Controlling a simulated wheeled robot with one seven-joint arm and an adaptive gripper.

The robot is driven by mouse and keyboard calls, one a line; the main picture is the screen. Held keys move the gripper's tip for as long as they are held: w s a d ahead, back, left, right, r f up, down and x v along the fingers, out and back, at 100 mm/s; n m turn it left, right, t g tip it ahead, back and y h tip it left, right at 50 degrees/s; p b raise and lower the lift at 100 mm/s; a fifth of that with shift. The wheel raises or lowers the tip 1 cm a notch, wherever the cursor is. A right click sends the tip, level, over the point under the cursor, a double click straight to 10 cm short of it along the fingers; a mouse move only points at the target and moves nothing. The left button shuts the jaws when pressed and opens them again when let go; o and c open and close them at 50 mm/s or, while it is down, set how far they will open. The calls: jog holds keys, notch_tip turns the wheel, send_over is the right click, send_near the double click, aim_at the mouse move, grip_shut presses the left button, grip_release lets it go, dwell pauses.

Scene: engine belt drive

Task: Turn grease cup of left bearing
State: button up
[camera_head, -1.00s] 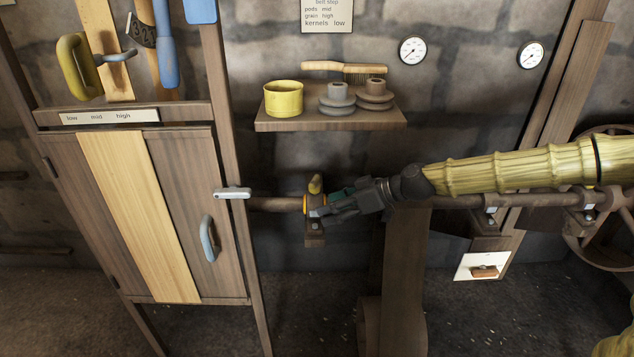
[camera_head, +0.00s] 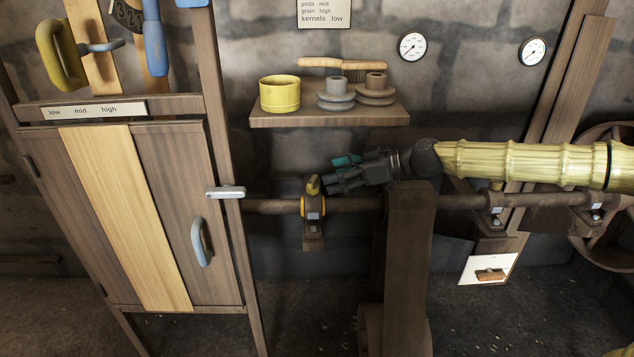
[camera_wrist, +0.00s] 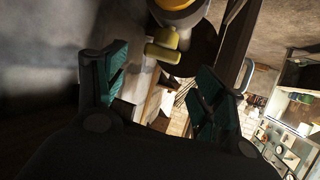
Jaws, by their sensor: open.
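The left bearing (camera_head: 314,207), with a yellow ring, stands on the shaft near the middle of the head view. Its small yellow grease cup (camera_head: 313,185) sits on top. The wrist view shows the yellow cup (camera_wrist: 162,46) near the top, a little beyond the fingertips, with part of the yellow ring (camera_wrist: 176,4) at the top edge. My gripper (camera_head: 337,173) is just right of the cup, at about its height. In the wrist view my gripper (camera_wrist: 168,66) is open, its teal pads apart, with nothing held. I cannot tell whether a finger touches the cup.
A shelf (camera_head: 330,119) with a yellow tin, pulleys and a brush is above. A wooden post (camera_head: 408,250) stands below my wrist. Another bearing (camera_head: 496,203) is farther right.

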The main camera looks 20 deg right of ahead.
aim_at(314, 179)
jog(key=shift+b+x, duration=0.7)
jog(key=shift+x, duration=2.25)
jog(key=c, duration=1)
